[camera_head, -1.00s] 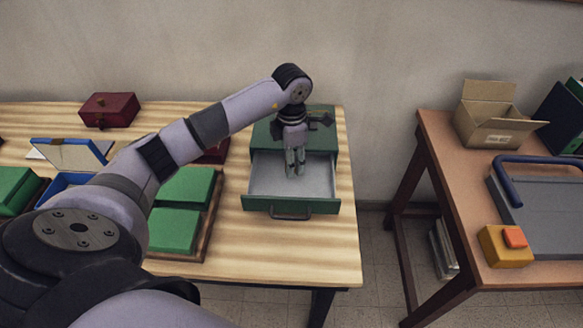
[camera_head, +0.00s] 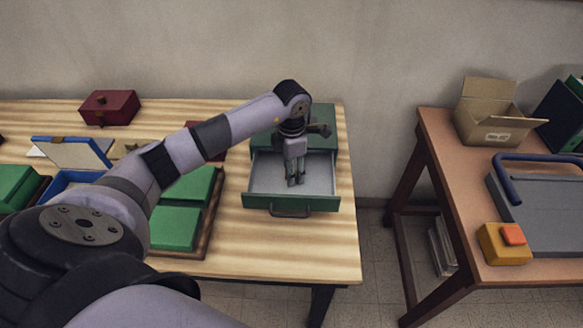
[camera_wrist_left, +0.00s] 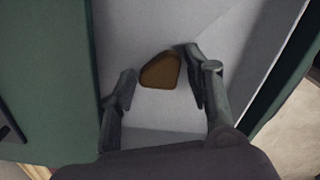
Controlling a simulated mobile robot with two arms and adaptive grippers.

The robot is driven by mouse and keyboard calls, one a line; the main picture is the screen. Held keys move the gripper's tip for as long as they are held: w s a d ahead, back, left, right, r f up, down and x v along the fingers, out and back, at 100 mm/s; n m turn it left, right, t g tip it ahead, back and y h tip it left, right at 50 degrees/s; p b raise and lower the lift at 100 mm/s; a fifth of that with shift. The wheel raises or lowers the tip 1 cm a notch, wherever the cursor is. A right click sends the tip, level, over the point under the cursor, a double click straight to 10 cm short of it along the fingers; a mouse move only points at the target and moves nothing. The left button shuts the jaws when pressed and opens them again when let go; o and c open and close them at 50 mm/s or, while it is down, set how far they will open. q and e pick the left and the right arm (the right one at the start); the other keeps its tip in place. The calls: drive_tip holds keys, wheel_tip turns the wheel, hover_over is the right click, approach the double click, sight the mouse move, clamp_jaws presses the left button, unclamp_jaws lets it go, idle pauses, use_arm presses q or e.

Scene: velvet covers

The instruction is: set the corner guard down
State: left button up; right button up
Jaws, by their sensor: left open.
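The corner guard (camera_wrist_left: 160,71) is a small brown piece with rounded corners. In the left wrist view it lies on the pale floor of the open drawer, between and just beyond my left fingertips. My left gripper (camera_wrist_left: 158,80) is open around it, with a gap to the left finger; whether the right finger touches it I cannot tell. In the head view my left gripper (camera_head: 295,183) points down into the drawer (camera_head: 262,178) of the green cabinet (camera_head: 322,143), and the corner guard is hidden there. My right gripper is not in view.
Green blocks (camera_head: 176,228) in a brown tray stand left of the drawer. A blue box (camera_head: 72,153) with a raised lid and a dark red box (camera_head: 109,108) are farther left. The table's front right is clear. A second table (camera_head: 436,140) stands at right, across a gap.

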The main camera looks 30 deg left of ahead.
use_arm(q)
drive_tip(key=shift+r+p, duration=0.3)
wheel_tip(320, 180, up, 12)
drive_tip(key=b, duration=0.3)
drive_tip(key=shift+f, duration=0.15)
